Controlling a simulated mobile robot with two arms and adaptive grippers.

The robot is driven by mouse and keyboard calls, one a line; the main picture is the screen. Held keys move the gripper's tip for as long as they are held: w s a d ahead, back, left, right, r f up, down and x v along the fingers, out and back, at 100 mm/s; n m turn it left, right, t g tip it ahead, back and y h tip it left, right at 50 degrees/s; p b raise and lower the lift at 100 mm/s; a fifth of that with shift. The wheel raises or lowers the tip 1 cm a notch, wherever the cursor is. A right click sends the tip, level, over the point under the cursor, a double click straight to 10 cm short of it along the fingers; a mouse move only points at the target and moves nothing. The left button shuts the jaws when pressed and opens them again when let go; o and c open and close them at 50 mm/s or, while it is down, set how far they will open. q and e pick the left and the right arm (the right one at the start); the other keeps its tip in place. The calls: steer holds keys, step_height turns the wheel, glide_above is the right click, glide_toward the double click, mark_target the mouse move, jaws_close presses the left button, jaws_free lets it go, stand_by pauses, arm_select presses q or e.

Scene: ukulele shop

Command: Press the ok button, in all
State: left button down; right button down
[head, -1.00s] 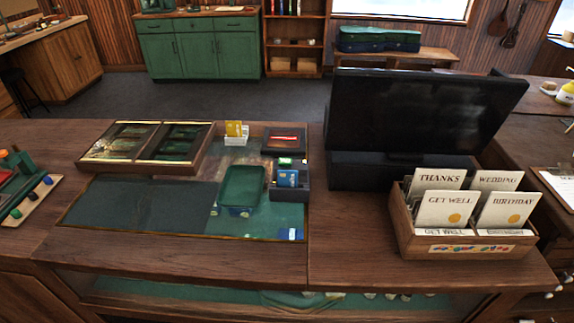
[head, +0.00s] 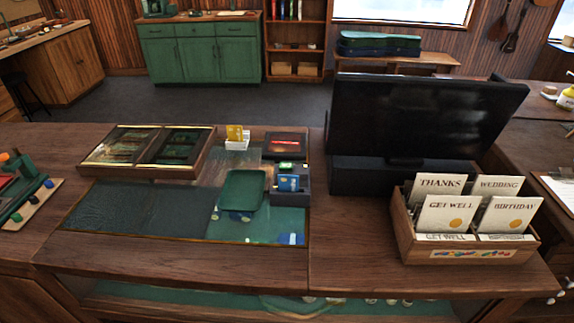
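I cannot make out a button marked ok. A small dark device or holder (head: 291,198) with a blue card-like piece (head: 288,183) at its front stands on the counter, right of the small green tray (head: 241,190). A small bright green patch (head: 286,165) shows just behind the blue piece. These are too small to read. A large black screen-like unit (head: 420,115) stands on the counter to the right, its near face dark and blank. Neither of my grippers is in view.
The wooden counter (head: 180,262) has a glass inset. A framed display case (head: 150,150), a yellow-and-white card holder (head: 236,138) and a dark box with a red item (head: 285,145) lie on it. A wooden greeting card box (head: 470,250) stands front right.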

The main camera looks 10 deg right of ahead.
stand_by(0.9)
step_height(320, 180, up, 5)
steer(key=p, duration=0.5)
